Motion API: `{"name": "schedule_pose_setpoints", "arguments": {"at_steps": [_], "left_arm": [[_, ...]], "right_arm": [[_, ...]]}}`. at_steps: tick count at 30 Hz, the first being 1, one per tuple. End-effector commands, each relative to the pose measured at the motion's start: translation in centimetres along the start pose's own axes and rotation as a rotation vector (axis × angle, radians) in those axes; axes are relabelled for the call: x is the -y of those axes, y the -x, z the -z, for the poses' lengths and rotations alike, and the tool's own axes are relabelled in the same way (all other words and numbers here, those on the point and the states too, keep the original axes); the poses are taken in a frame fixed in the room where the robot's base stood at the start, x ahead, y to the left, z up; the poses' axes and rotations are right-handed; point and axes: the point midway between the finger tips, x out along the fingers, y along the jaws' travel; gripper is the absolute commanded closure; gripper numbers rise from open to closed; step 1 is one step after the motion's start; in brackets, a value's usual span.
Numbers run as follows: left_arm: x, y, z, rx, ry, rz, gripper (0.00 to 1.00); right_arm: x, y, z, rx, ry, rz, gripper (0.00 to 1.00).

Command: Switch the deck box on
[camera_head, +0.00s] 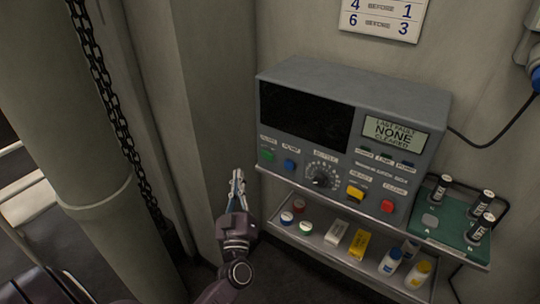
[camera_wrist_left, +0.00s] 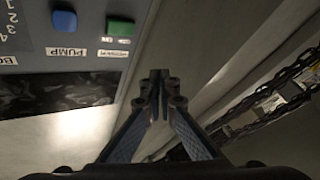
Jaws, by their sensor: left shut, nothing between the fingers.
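The grey deck box (camera_head: 350,88) sits on a shelf against the wall. Its large screen (camera_head: 303,115) is dark. A small display (camera_head: 389,134) reads "LAST FAULT NONE CLEARED". On its lower front are a green button (camera_head: 267,156), a blue button (camera_head: 290,165), a dial (camera_head: 320,178), a yellow button (camera_head: 355,192) and a red button (camera_head: 387,206). My left gripper (camera_head: 238,176) is shut and empty, left of the box. In the left wrist view its tips (camera_wrist_left: 160,84) are apart from the green button (camera_wrist_left: 120,27); the blue button (camera_wrist_left: 64,20) is labelled "PUMP".
A lower tray (camera_head: 290,237) holds small jars, boxes and bottles. A green board (camera_head: 425,240) with several dark cylinders stands right of the box. A chain (camera_head: 115,118) hangs beside a thick column (camera_head: 70,120) at the left. A number sign (camera_head: 380,18) is above.

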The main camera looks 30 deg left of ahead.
Motion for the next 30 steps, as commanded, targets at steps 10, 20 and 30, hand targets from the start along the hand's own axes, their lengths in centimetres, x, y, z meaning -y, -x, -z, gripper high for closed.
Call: {"name": "schedule_pose_setpoints", "arguments": {"at_steps": [10, 20, 30], "left_arm": [[-0.3, -0.4, -0.4, 0.0, 0.001, -0.002, 1.0], [-2.4, -3.3, -2.8, 0.0, 0.002, -0.002, 1.0], [-4.3, -5.8, -4.4, 0.001, 0.0, -0.002, 1.0]], "right_arm": [[0.0, -0.4, 0.0, 0.0, 0.0, 0.0, 0.6], [0.1, -2.4, -0.2, 0.0, 0.0, 0.0, 0.6], [0.1, -3.1, -0.3, 0.0, 0.0, 0.0, 0.6]]}}
